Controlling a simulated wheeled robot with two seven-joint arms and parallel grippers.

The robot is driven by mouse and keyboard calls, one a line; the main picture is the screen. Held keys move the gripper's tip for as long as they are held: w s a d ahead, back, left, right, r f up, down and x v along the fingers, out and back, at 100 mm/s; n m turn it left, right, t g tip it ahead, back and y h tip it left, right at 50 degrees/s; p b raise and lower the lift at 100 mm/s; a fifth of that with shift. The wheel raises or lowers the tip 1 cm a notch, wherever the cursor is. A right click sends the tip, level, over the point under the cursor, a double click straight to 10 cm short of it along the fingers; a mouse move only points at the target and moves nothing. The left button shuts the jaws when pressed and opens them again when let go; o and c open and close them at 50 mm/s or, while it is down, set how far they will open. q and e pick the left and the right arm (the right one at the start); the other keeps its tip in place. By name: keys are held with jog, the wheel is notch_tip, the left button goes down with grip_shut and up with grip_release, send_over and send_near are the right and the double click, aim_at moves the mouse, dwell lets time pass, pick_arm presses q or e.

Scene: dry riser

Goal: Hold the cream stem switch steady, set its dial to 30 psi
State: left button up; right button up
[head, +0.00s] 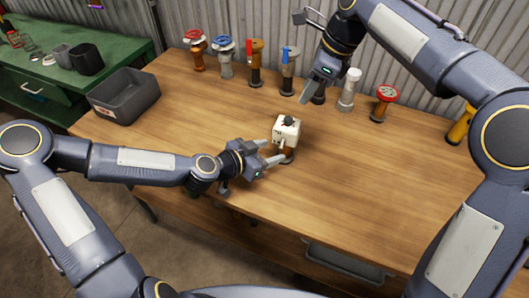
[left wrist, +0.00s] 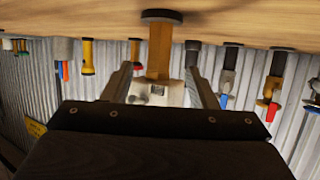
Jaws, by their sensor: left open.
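The cream stem switch (head: 287,131) stands upright near the middle of the bench, a boxy cream head on a brown stem. A dark knob (head: 288,119) sits on its top; I cannot read any setting. My left gripper (head: 276,151) is open at the switch's near left side. In the left wrist view, which is upside down, the cream head (left wrist: 157,94) and brown stem lie between the spread fingers (left wrist: 160,85). I cannot tell if either finger touches. My right gripper (head: 309,94) hangs above and behind the switch, apart from it; its finger gap is unclear.
A grey bin (head: 125,97) sits at the left. A green cabinet (head: 60,70) stands beyond. The bench's right front is clear.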

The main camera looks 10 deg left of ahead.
pick_arm(q)
jog(key=x, duration=0.6)
jog(key=shift+w+d+f, duration=0.15)
jog(key=shift+d+f, duration=0.05)
jog(key=shift+d, duration=0.05)
jog(key=shift+c, duration=0.4)
